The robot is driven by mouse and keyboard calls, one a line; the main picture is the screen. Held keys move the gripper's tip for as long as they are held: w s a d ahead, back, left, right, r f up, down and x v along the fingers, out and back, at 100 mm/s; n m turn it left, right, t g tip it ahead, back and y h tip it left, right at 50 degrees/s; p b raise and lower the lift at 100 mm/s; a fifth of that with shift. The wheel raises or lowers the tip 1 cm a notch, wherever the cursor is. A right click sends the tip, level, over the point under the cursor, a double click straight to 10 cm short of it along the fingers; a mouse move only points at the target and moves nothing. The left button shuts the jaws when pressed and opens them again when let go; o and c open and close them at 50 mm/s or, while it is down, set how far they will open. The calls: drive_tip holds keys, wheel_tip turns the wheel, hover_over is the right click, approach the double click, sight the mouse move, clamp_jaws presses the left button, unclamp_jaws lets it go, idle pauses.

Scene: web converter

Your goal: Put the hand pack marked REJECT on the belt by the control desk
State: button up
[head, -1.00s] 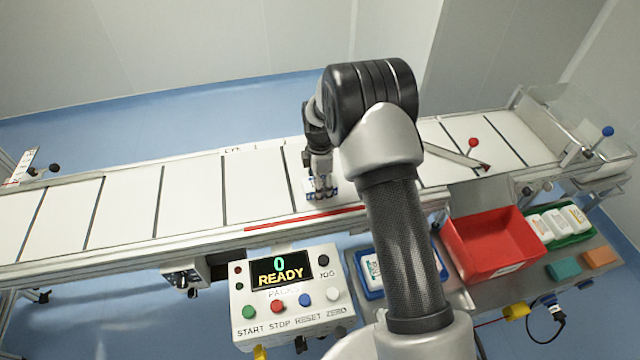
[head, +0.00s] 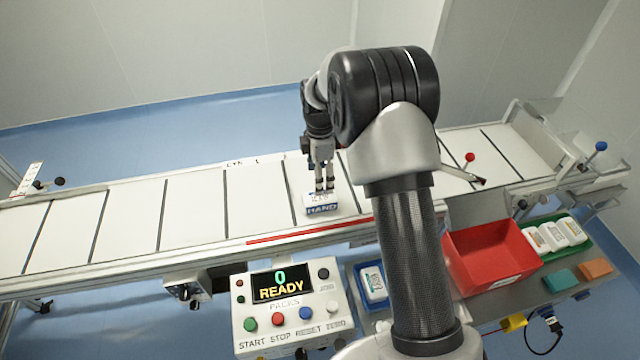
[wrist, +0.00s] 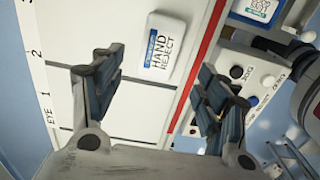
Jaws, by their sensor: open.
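The hand pack marked HAND REJECT (wrist: 161,48) is a white pack with a blue band. It lies flat on the white belt (head: 190,215), and the head view shows it there too (head: 321,208), just behind the control desk (head: 292,303). My gripper (head: 325,190) is above and slightly behind the pack. In the wrist view my gripper (wrist: 155,95) has its two fingers spread wide apart, with nothing between the tips. The pack lies beyond the fingertips and looks clear of them.
A red line (head: 308,233) runs along the belt's near edge. At right are a red bin (head: 490,255), a green tray with several packs (head: 585,239) and a blue tray with a pack (head: 362,301). A red-knobbed diverter arm (head: 458,172) crosses the belt. The left belt is clear.

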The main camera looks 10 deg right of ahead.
drive_tip(key=s+r+m+t, duration=0.1)
drive_tip(key=s+r+m, duration=0.4)
drive_tip(key=r, duration=0.5)
drive_tip(key=s+r+m+t, duration=0.1)
drive_tip(key=s+r+m, duration=0.1)
drive_tip(key=s+r, duration=0.65)
drive_tip(key=s+r+m+t, duration=0.2)
drive_tip(key=s+r+m, duration=0.2)
drive_tip(key=s+m, duration=0.7)
drive_tip(key=s, duration=1)
drive_tip(key=shift+s+t, duration=0.3)
